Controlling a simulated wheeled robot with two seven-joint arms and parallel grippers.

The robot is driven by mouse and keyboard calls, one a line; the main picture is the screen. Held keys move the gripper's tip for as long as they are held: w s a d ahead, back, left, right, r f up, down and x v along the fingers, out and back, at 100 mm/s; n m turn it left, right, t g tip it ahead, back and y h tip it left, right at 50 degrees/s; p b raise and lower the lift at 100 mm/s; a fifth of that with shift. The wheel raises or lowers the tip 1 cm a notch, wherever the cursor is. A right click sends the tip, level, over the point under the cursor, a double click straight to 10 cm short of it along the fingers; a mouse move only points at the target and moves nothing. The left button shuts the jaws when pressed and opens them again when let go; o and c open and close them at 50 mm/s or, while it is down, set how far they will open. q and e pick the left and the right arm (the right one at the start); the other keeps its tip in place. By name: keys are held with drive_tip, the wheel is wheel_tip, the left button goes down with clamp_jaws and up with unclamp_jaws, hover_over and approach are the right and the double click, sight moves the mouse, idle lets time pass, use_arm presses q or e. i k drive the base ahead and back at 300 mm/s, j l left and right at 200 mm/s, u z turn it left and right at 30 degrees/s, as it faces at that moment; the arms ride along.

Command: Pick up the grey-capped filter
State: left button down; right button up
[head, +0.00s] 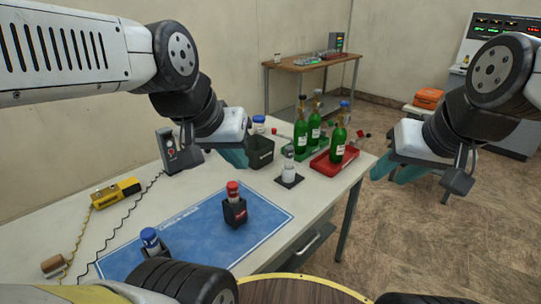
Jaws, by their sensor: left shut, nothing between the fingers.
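A small white filter with a grey cap (289,170) stands upright on a dark square pad (289,181) near the table's right side. My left gripper (237,158), with teal fingers, is shut and empty. It appears to the left of the grey-capped filter, beside a dark green bin, and apart from the filter. My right gripper (397,172) is open and empty, out past the table's right edge, to the right of the filter. A red-capped filter (233,191) stands in a black holder on the blue mat, and a blue-capped one (150,239) stands in another holder.
Green bottles (338,143) stand at the table's far right, one in a red tray (322,165). A yellow device (115,193) lies at left. The blue mat (195,229) has bare room.

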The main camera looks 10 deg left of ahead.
sight(289, 150)
drive_tip(key=u, duration=0.2)
drive_tip(key=i+l+u, duration=0.2)
drive_tip(key=u, duration=0.25)
drive_tip(key=i+l+u, duration=0.15)
drive_tip(key=l+u, duration=0.8)
drive_tip(key=i+j, duration=0.05)
drive_tip(key=j, duration=0.05)
